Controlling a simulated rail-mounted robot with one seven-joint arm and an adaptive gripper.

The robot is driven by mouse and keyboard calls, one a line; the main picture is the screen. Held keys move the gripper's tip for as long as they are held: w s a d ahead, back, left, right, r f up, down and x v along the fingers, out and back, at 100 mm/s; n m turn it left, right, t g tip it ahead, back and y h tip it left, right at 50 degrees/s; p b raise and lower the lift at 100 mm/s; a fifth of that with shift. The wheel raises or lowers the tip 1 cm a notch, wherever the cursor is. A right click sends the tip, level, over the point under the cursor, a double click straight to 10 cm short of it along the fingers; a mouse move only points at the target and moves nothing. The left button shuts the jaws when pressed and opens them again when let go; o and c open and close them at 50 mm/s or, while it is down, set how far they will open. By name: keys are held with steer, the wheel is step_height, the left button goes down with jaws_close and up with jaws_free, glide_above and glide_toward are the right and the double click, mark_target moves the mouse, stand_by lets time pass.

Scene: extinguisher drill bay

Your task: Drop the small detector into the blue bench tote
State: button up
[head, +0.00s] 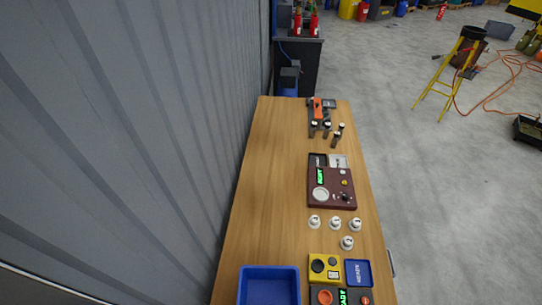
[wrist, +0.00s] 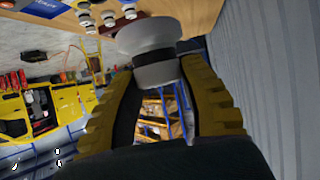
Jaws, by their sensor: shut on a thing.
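My gripper (wrist: 153,72) shows in the wrist view, its two yellow-and-black fingers shut on a small white round detector (wrist: 148,38) with a wide disc and a narrower collar. The detector is held in the fingertips, with the wooden bench showing behind it. The head view does not show my gripper or the held detector. The blue bench tote (head: 268,288) is at the near left of the bench in the head view, cut by the lower picture edge. Its visible inside looks empty.
On the wooden bench (head: 270,190), several white detectors (head: 334,223) stand right of the middle. A maroon panel (head: 327,203) lies behind them. A yellow box (head: 325,268) and a small blue tray (head: 359,273) are right of the tote. A corrugated wall (head: 130,130) runs along the left.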

steer(key=f+b, duration=0.2)
steer(key=f, duration=0.1)
steer(key=f+b, duration=0.1)
steer(key=f, duration=0.1)
steer(key=shift+w+d+f+b, duration=0.1)
steer(key=shift+w+f+b, duration=0.1)
steer(key=shift+w+b, duration=0.15)
steer(key=o, duration=1.2)
steer(key=shift+s, duration=0.15)
steer(key=v, duration=1.2)
